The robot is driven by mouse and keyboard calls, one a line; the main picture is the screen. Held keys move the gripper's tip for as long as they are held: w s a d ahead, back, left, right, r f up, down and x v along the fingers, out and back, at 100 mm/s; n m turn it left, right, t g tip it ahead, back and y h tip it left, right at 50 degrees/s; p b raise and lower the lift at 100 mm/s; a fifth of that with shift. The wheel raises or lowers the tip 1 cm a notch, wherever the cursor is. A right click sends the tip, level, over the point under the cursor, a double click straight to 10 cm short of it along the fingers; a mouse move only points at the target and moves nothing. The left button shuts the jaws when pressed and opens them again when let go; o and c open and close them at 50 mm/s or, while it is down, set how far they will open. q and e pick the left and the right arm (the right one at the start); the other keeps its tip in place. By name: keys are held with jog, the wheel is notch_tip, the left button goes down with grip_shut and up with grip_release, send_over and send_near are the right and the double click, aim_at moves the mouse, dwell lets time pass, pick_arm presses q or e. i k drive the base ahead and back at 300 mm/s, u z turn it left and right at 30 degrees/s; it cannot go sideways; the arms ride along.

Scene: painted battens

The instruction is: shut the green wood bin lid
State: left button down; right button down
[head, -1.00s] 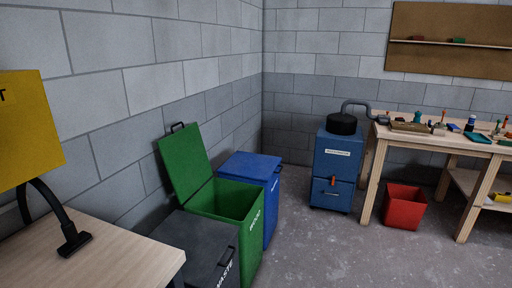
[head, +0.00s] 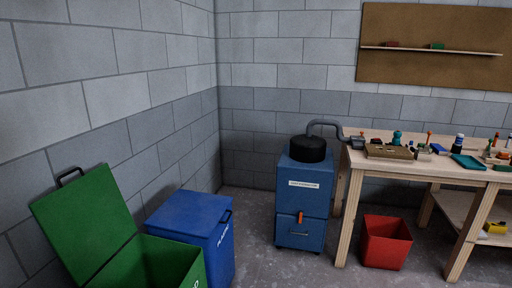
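The green wood bin (head: 165,262) stands at the lower left of the head view, its lower part cut off by the bottom edge. Its green lid (head: 85,222) is open, tilted up and back toward the wall, with a dark handle (head: 70,176) at its top edge. The bin's opening faces up, and its inside looks dark green. Neither of my grippers shows in the view.
A blue bin (head: 192,225) with its lid shut stands right beside the green one. A blue machine (head: 303,205) with a black top and hose stands beyond. A workbench (head: 430,165) with tools and a red bin (head: 386,243) are at right. Grey floor lies between.

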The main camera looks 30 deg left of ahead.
aim_at(86, 220)
jog(key=i, duration=1.45)
jog(key=u, duration=0.85)
jog(key=i, duration=0.85)
jog(key=u, duration=0.8)
